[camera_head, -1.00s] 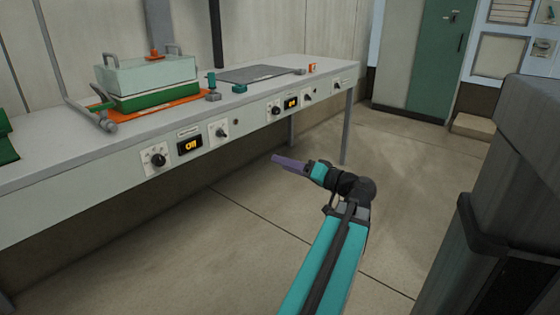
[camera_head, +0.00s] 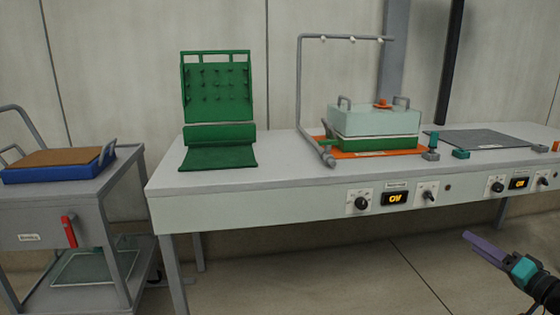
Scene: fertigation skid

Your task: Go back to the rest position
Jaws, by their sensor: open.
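My gripper (camera_head: 484,246) shows at the lower right, with long purple fingers and a teal body. It is in front of the grey bench (camera_head: 290,178), apart from it and below the height of its top. Its fingers are open and nothing shows between them. The rest of my arm is mostly cut off by the picture's right edge.
A lidded box on a green base (camera_head: 375,143) sits on an orange mat. A green rack (camera_head: 217,88) stands at the bench's left. Control panels (camera_head: 394,198) line its front. A grey cart (camera_head: 70,210) with a blue tray (camera_head: 55,174) stands left. The floor before the bench is clear.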

